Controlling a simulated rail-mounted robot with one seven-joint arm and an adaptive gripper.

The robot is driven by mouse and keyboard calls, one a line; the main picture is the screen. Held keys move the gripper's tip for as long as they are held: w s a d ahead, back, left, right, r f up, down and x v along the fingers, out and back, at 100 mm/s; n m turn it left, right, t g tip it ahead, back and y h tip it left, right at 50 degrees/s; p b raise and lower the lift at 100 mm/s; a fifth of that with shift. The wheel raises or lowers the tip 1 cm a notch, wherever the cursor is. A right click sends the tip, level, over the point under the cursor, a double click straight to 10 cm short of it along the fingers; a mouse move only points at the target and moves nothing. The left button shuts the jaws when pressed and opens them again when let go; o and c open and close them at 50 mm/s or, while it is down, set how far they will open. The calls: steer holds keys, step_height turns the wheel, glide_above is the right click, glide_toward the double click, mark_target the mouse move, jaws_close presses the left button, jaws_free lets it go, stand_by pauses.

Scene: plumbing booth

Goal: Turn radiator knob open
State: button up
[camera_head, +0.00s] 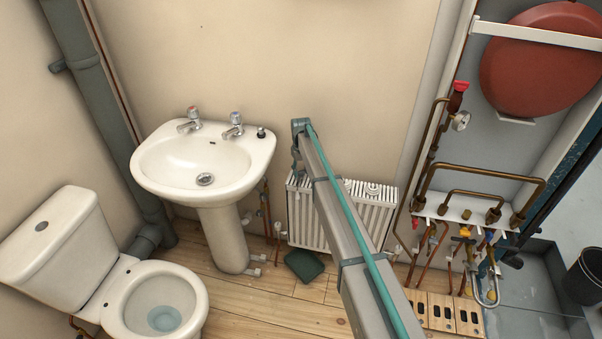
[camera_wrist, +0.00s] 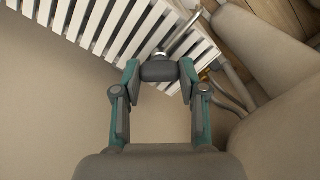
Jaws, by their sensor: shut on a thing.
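The white radiator (camera_head: 372,208) is low on the wall in the head view, partly behind my arm. It also shows in the wrist view (camera_wrist: 100,22), with white fins running across the upper left. A dark grey radiator knob (camera_wrist: 159,71) with a metal collar is beside the radiator's edge in the wrist view. My gripper (camera_wrist: 160,74) is shut on the knob, with one finger on each side. In the head view I cannot make out the gripper or its hold on the knob.
A pedestal sink (camera_head: 205,165) stands left of the radiator, with pipes between them. A toilet (camera_head: 150,300) is at lower left. Copper pipes (camera_head: 480,175) and a red tank (camera_head: 540,60) are on the right. A dark green object (camera_head: 304,265) lies on the wooden floor.

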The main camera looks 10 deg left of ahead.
mark_target(301, 171)
steer(key=n+b, duration=0.1)
steer(key=n, duration=0.3)
steer(key=shift+n, duration=0.3)
steer(key=shift+n+b, duration=0.45)
steer(key=shift+n, duration=1.55)
steer(key=o, duration=1.1)
steer(key=shift+o, duration=0.2)
steer(key=shift+r, duration=0.15)
step_height(301, 171, up, 12)
